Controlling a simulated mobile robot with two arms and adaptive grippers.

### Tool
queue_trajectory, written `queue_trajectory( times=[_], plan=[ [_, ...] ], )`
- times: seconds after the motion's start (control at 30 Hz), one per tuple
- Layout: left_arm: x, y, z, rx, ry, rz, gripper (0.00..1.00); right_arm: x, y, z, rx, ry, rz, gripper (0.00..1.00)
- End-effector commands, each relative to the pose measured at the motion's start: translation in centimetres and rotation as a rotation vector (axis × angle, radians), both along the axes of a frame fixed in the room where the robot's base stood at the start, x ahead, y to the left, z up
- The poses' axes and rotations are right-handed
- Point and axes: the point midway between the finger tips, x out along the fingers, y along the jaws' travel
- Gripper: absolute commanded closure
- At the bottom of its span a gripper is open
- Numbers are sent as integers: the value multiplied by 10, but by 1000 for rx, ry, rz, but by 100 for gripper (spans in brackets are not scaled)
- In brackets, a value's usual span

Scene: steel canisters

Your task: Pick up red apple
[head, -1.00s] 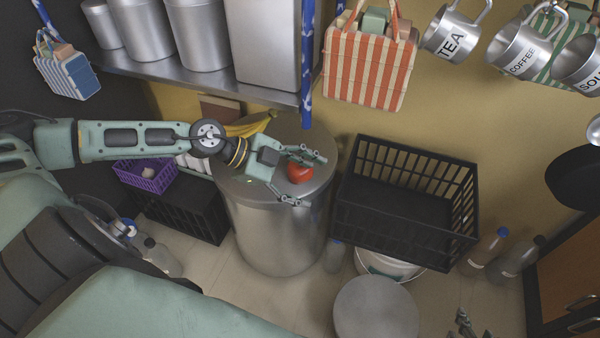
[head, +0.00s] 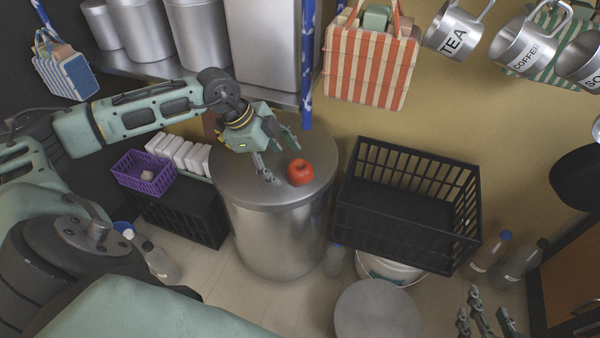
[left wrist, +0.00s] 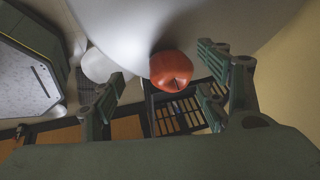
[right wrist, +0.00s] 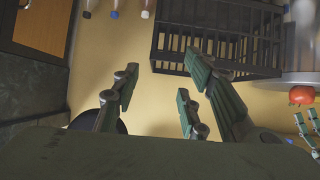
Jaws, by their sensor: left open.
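The red apple (head: 300,172) sits on the lid of the large steel canister (head: 275,225), right of the lid's middle. My left gripper (head: 279,156) is open and empty, just to the left of the apple and apart from it. In the left wrist view the apple (left wrist: 171,70) shows beyond the open fingers (left wrist: 160,105), nearer the right finger pair. My right gripper (head: 485,318) is low at the right edge of the head view, far from the apple. In the right wrist view its fingers (right wrist: 160,105) are spread with nothing between them. The apple (right wrist: 301,95) shows there at the right edge.
A black crate (head: 410,205) stands right of the canister. A steel shelf (head: 190,68) with canisters is above and behind my left arm. A striped bag (head: 368,65) hangs over the back. A purple basket (head: 145,172) is at left. The lid around the apple is clear.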

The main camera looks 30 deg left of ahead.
Motion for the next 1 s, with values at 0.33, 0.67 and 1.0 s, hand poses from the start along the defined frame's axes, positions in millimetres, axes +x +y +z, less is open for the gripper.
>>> queue_trajectory(
  times=[0.33, 0.67, 1.0],
  plan=[
    [20, -18, 0, -2, -3, -2, 32, 5, 2, 6, 9, -37, 2, 60],
    [31, -29, -40, -1, 1, -1, 32, 33, 16, 56, 73, -305, 21, 60],
    [34, -31, -45, 0, 0, 0, 32, 36, 19, 68, 85, -358, 24, 60]
  ],
)
